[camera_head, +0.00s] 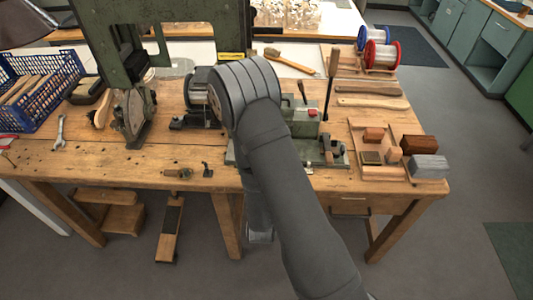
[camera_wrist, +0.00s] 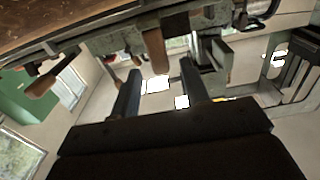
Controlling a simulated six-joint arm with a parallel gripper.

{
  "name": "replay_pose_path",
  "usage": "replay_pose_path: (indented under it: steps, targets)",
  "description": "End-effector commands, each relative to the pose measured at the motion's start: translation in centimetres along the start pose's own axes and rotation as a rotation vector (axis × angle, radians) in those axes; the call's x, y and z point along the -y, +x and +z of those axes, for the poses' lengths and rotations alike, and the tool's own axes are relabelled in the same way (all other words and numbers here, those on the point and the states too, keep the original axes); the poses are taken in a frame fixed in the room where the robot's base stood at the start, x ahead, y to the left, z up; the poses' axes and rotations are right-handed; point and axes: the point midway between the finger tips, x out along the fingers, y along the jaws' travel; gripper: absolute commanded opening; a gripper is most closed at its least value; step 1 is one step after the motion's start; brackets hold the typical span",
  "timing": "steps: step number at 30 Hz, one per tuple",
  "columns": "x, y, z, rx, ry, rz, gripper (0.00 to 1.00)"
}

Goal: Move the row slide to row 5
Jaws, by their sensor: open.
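A grey-green slide fixture (camera_head: 305,128) with upright levers and a red part stands on the workbench (camera_head: 215,148), right of the middle. My arm covers its left part. I cannot make out which piece is the row slide or which row it is at. In the head view, my gripper's fingers are hidden by my arm.
A tall green machine (camera_head: 85,35) stands at the back left, near a blue crate (camera_head: 45,85). Brush blocks (camera_head: 418,145) lie on the right, with red and blue spools (camera_head: 380,50) behind. A small tool (camera_head: 178,173) lies near the front edge. The bench's left front is mostly clear.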

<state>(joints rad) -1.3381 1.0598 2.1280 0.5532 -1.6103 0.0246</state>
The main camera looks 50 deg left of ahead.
Motion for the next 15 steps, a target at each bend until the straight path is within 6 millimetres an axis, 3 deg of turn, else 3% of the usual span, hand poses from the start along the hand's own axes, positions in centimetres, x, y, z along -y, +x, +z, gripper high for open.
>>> replay_pose_path:
  steps: [6, 15]
  targets:
    - [-0.1, 4.1, -0.1, -0.003, 0.001, 0.002, 0.42]
    - [0.0, 6.2, 0.0, 0.000, -0.001, 0.000, 0.42]
